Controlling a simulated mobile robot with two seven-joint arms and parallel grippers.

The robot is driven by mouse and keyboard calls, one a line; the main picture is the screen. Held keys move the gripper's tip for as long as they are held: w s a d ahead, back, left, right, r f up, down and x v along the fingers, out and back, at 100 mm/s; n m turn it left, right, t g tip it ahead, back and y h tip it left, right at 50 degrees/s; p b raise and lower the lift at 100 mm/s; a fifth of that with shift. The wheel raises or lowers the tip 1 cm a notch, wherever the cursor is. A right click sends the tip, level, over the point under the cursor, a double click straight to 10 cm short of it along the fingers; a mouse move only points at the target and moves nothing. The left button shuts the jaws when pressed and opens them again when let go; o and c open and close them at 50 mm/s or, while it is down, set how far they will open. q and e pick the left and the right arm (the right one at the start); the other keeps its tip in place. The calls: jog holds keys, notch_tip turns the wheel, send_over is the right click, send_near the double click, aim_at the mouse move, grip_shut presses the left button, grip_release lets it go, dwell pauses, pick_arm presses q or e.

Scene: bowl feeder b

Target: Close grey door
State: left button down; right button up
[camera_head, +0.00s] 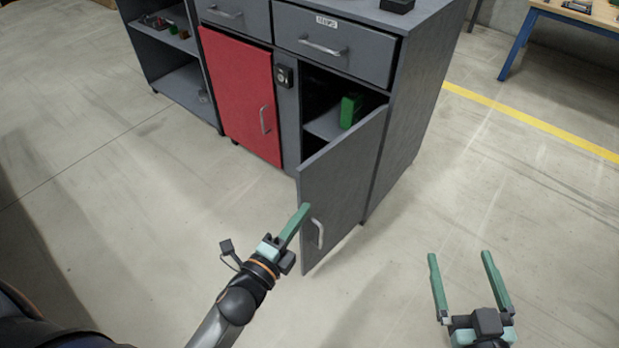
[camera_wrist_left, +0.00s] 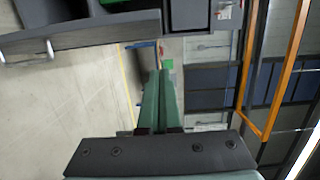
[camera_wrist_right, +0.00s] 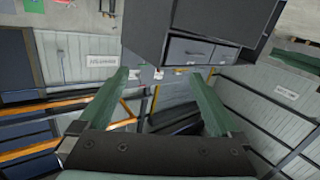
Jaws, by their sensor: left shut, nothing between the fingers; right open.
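The grey door (camera_head: 343,190) of the grey cabinet is swung open toward me in the head view. It has a silver handle (camera_head: 317,234) near its free edge. My left gripper (camera_head: 303,210) is shut and empty, its fingertips close to the door's free edge, above and left of the handle. I cannot tell whether they touch the door. The left wrist view shows its green fingers (camera_wrist_left: 158,80) pressed together. My right gripper (camera_head: 460,256) is open and empty, right of the door over bare floor. Its fingers also show spread in the right wrist view (camera_wrist_right: 162,85).
The grey cabinet (camera_head: 408,120) has a shut red door (camera_head: 240,95) and shut drawers (camera_head: 335,48). A green object (camera_head: 350,109) sits on the shelf inside the open compartment. A wooden-topped table (camera_head: 590,14) stands at the back right. The floor around the door is clear.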

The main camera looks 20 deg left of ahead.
aim_at(307, 177)
pick_arm(q)
jog(key=shift+w+a+b, duration=0.2)
jog(key=shift+w+a, duration=0.1)
jog(key=shift+w, duration=1.4)
jog(key=shift+w+a+b, duration=0.15)
jog(key=shift+w+a, duration=0.2)
jog(key=shift+w, duration=1.35)
jog(key=shift+w+a+b, duration=0.2)
jog(key=shift+w+a, duration=0.1)
jog(key=shift+w, duration=1.4)
pick_arm(e)
notch_tip(307, 177, up, 7)
jog(key=n+t+y, duration=0.1)
jog(key=t, duration=0.1)
jog(key=shift+a+t+y, duration=0.25)
jog(key=shift+t+y, duration=0.05)
jog(key=shift+y, duration=0.1)
jog(key=shift+r, duration=0.1)
pick_arm(q)
jog(key=shift+a, duration=0.15)
